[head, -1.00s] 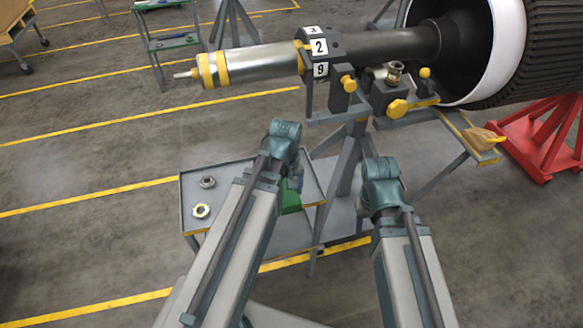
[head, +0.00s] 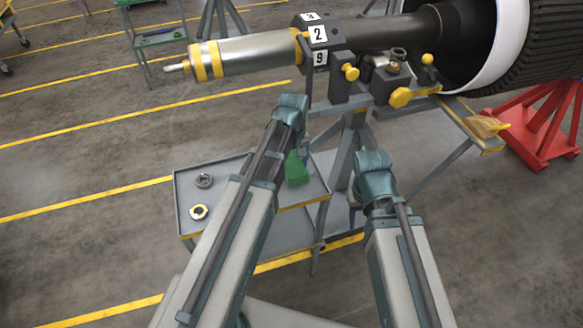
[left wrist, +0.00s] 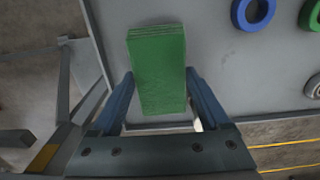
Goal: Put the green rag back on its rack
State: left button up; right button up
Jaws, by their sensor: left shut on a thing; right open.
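The green rag (head: 297,170) is a folded block below the end of my left arm, seen over the grey cart's right part in the head view. In the left wrist view the rag (left wrist: 158,68) stands between both fingers of my left gripper (left wrist: 160,92), which is shut on it. A grey surface lies behind it; the gap to that surface is hard to judge. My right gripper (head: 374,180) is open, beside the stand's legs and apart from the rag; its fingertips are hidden. I cannot tell which thing is the rag's rack.
The grey cart (head: 184,222) carries two rings at its left. The rotor stand (head: 352,150) rises behind my arms. A yellow-edged shelf (head: 468,128) with a tan item juts out at right, by a red stand (head: 540,140). Blue (left wrist: 253,12) and green rings show in the left wrist view.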

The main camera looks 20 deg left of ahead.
pick_arm(q)
jog(key=shift+f, duration=0.5)
jog(key=shift+r, duration=0.1)
pick_arm(e)
jog(key=shift+a+f, duration=0.1)
jog(key=shift+f, duration=0.25)
pick_arm(q)
jog(key=o, duration=1.1)
jog(key=shift+c, duration=0.2)
pick_arm(e)
jog(key=shift+f, duration=0.15)
